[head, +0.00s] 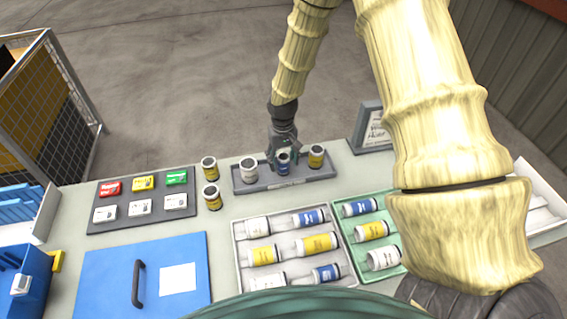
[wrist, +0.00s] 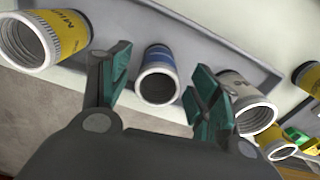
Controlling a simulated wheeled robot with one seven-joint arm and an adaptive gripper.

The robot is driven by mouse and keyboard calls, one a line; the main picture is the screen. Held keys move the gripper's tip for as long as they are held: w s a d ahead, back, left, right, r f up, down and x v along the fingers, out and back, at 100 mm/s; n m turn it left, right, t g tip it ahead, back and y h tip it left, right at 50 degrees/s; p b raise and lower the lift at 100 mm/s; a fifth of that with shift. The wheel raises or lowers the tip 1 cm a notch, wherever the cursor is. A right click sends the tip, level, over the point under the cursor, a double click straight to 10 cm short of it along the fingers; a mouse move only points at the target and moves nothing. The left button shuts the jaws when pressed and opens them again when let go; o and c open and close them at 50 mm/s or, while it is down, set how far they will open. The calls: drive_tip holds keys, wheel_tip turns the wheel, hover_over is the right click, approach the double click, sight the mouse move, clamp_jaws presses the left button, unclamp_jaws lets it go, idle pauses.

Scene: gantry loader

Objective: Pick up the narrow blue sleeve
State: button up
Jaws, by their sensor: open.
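The narrow blue sleeve (head: 283,169) stands upright in the middle of a grey rack (head: 242,187). In the wrist view the blue sleeve (wrist: 158,55) shows its open round end with a ribbed white rim. My gripper (head: 283,153) is right over it in the head view and partly covers it. In the wrist view my gripper (wrist: 160,80) has its green fingers apart, one on each side of the sleeve. Gaps show between the fingers and the sleeve, so it is not gripped.
A white sleeve (head: 249,170) and a yellow sleeve (head: 316,156) flank it in the rack. Two yellow sleeves (head: 210,168) stand left of the rack. Trays of lying bottles (head: 238,250), a blue lid (head: 105,270) and a sign (head: 372,128) are nearby.

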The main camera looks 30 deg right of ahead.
sight(284, 167)
drive_tip(key=shift+d+f+p, duration=0.1)
drive_tip(key=shift+f+p, duration=0.75)
drive_tip(key=shift+f, duration=1.25)
drive_tip(key=c, duration=1.3)
drive_tip(key=shift+c, duration=0.2)
drive_tip(key=shift+r, duration=0.2)
